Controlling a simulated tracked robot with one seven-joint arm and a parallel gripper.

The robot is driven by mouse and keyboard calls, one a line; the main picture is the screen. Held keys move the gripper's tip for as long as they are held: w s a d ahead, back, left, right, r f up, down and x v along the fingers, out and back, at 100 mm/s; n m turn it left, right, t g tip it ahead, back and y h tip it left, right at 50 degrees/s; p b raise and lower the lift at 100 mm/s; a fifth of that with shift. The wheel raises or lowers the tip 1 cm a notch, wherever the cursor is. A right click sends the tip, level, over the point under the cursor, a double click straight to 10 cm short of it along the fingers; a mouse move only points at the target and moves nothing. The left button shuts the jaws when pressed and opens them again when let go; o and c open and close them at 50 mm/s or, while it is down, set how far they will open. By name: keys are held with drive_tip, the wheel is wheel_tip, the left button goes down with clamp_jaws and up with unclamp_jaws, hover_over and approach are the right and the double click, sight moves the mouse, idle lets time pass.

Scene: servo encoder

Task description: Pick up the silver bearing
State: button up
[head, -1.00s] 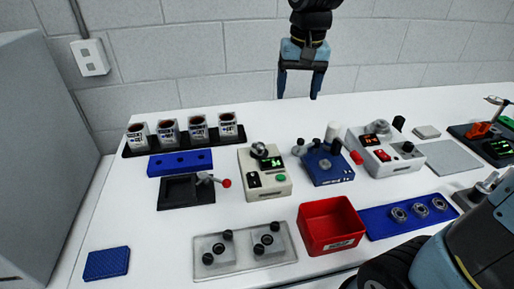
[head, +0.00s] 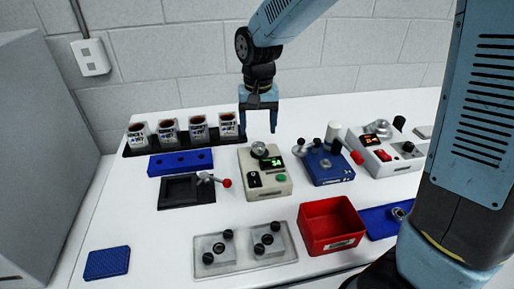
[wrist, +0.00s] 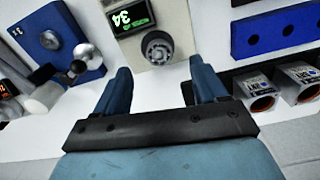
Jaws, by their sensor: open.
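My gripper (head: 258,126) is open and empty, pointing down above the back of the table, behind the beige device. In the wrist view its two fingers (wrist: 158,72) are apart, with a grey round ribbed part (wrist: 157,46) of the beige device just beyond them. In the head view this round part (head: 260,150) sits on top of the beige device (head: 265,185). A silver ring (head: 398,213) that looks like a bearing lies on the blue mat (head: 380,224) at the right. My arm hides the rest of that mat. I cannot tell which part is the named bearing.
A red bin (head: 325,245) stands at the front. A blue device (head: 326,170) with a silver ball lever and a white device (head: 385,158) stand right of the beige one. Several cups in a black rack (head: 140,152) stand at back left.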

sight(258, 145)
drive_tip(key=shift+w+f, duration=0.15)
drive_tip(key=shift+f, duration=1.4)
drive_tip(key=shift+w+f, duration=0.15)
drive_tip(key=shift+f, duration=1.35)
drive_tip(key=c, duration=1.2)
drive_tip(key=shift+c, duration=0.2)
drive_tip(key=shift+r, duration=0.15)
